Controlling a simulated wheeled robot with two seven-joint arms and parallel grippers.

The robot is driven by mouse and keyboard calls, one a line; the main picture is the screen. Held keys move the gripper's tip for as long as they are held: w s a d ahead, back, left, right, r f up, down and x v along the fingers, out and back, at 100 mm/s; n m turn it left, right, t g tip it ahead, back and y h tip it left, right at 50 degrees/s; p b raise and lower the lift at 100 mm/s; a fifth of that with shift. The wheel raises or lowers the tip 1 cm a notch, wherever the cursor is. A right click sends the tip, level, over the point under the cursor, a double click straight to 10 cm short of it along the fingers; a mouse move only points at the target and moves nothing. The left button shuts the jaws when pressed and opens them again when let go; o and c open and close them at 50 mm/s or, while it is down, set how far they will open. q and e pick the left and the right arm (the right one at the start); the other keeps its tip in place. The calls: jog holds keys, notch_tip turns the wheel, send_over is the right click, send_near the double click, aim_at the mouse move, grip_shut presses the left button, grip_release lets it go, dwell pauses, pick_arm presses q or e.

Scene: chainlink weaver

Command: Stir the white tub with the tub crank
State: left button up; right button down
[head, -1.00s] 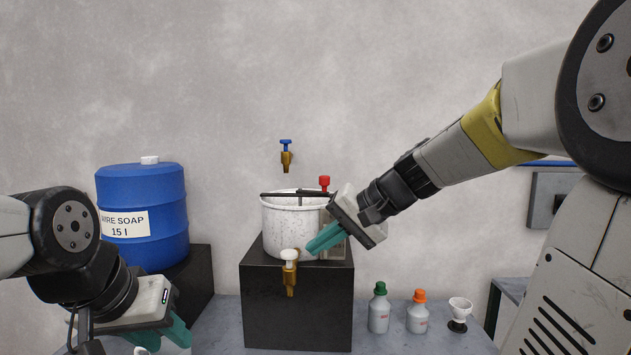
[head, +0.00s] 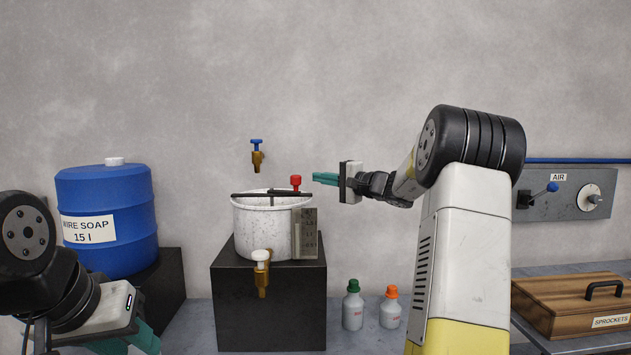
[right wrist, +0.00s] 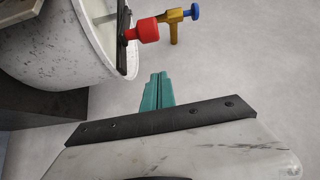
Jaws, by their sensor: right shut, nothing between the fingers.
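The white tub (head: 262,232) stands on a black block, speckled, with a dark bar across its rim. The tub crank's red knob (head: 296,182) stands up at the right end of that bar. In the right wrist view the red knob (right wrist: 144,30) shows beside the tub (right wrist: 55,45). My right gripper (head: 316,178) is shut and empty, its teal fingers pointing left at the knob with a small gap between. The fingers also show in the right wrist view (right wrist: 157,78), apart from the knob. My left gripper (head: 150,342) is low at the left, its fingertips partly cut off by the frame.
A blue tap (head: 257,155) is on the wall above the tub, and a white-handled tap (head: 261,270) is at its front. A grey scale plate (head: 304,234) is at its right side. A blue soap drum (head: 107,220) stands left. Two small bottles (head: 353,305) stand right of the black block (head: 268,305).

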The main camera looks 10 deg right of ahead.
jog(key=a, duration=0.3)
jog(key=shift+w+a, duration=0.1)
jog(key=shift+w, duration=0.2)
jog(key=shift+s+a, duration=0.5)
jog(key=shift+s, duration=0.15)
jog(key=shift+a, duration=0.1)
